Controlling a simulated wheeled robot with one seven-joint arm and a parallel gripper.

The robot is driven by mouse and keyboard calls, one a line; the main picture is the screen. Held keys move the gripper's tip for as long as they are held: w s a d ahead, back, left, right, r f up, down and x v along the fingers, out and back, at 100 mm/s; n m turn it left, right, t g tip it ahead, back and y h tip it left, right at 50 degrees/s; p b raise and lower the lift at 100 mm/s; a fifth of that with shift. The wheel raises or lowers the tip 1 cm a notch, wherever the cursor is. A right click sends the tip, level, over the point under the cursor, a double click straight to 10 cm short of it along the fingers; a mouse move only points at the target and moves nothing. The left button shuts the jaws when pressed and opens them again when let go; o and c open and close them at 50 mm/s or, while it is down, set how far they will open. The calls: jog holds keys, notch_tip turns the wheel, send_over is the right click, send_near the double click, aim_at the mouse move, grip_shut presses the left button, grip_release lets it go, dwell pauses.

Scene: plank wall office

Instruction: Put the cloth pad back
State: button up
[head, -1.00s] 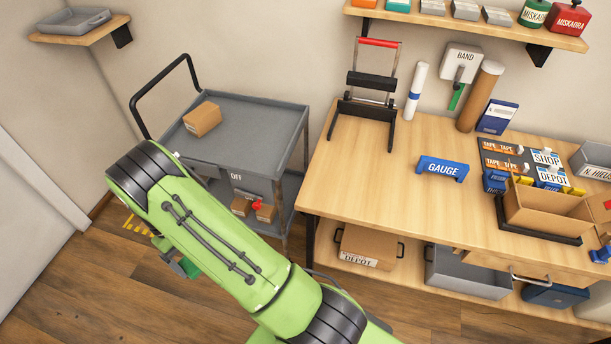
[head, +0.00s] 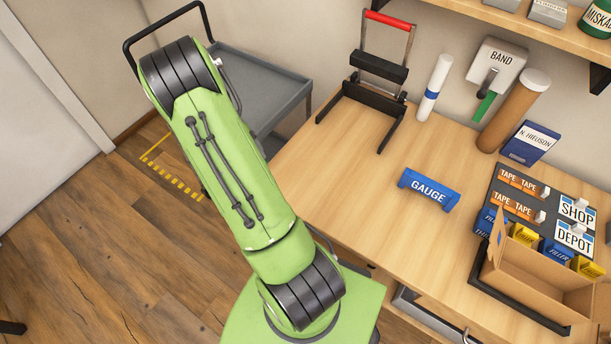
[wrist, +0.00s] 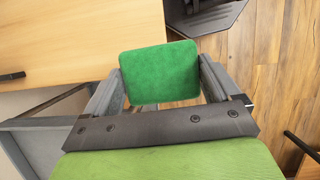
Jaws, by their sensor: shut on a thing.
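The cloth pad (wrist: 158,74) is a green, flat, rounded square, seen in the wrist view. My gripper (wrist: 163,80) is shut on it, with a grey finger at each side of the pad. The pad is held up in the air, with wooden floor and a light wooden surface seen beyond it. In the head view my gripper and the pad are hidden behind my green arm.
The workbench (head: 330,180) carries a blue gauge block (head: 428,190), a hand-truck frame (head: 376,80) and an open cardboard box (head: 535,282). Floor at left is clear, with yellow markings (head: 172,168).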

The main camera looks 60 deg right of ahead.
notch_tip(320, 180, up, 2)
jog(key=b, duration=0.1)
send_over(309, 183)
jog(key=w, duration=0.1)
jog(key=shift+y, duration=0.3)
jog(key=f+b, duration=0.1)
jog(key=f, duration=0.3)
jog(key=f+b, duration=0.1)
jog(key=f, duration=0.3)
jog(key=shift+w+d+f, duration=0.15)
jog(key=shift+w+f, duration=0.05)
jog(key=shift+f, duration=0.2)
jog(key=shift+f+b, duration=0.3)
jog(key=shift+b, duration=0.05)
jog(key=o, duration=0.7)
jog(key=shift+c, duration=0.2)
jog(key=shift+r, duration=0.1)
